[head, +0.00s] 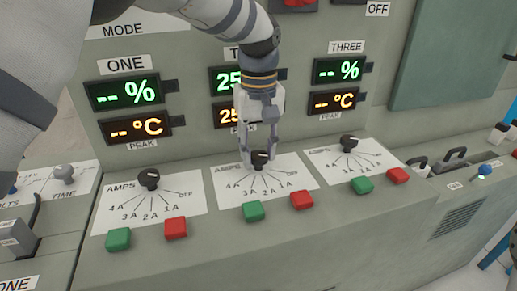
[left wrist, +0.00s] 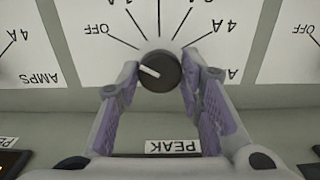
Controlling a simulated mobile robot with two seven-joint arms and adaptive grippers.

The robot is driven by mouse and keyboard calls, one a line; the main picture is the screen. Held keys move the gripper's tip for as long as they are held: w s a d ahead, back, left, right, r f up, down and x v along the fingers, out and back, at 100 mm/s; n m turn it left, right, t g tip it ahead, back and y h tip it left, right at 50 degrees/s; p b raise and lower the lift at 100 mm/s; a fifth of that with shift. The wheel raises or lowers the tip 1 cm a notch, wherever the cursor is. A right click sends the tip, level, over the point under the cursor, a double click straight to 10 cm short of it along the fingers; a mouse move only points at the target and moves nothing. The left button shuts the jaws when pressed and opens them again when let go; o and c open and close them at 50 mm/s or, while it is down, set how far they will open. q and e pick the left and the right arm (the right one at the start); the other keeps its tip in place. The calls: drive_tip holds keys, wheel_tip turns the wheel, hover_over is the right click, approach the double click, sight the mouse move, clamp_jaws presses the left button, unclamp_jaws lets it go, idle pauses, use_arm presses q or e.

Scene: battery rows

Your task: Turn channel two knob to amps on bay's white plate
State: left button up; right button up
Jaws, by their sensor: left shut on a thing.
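The channel two knob (head: 259,158) is a black dial on the middle white plate (head: 284,187), marked AMPS, 4 A to 1 A and OFF. My left gripper (head: 259,150) comes down on it from above and is shut on it. In the left wrist view, which is upside down, the knob (left wrist: 159,71) sits between the two fingers (left wrist: 160,85). Its white mark points left and slightly up, on the OFF side of the dial. In the head view the fingers partly hide the knob and the middle displays. My right gripper is not in view.
Matching knobs stand on the channel one plate (head: 150,203) and channel three plate (head: 337,172). Below the middle dial are a green button (head: 253,211) and a red button (head: 301,200). Displays stand upright behind. A grey knob (head: 64,174) is at far left.

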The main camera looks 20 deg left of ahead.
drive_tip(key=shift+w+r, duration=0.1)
use_arm(q)
drive_tip(key=m, duration=0.3)
drive_tip(key=shift+r+p, duration=0.1)
drive_tip(key=shift+p, duration=0.25)
drive_tip(key=m, duration=0.4)
drive_tip(key=shift+m, duration=0.3)
drive_tip(key=m, duration=0.5)
drive_tip(key=shift+m, duration=2.4)
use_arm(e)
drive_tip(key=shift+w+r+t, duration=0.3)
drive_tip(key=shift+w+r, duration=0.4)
use_arm(q)
drive_tip(key=o, duration=1.2)
drive_tip(key=shift+c, duration=0.2)
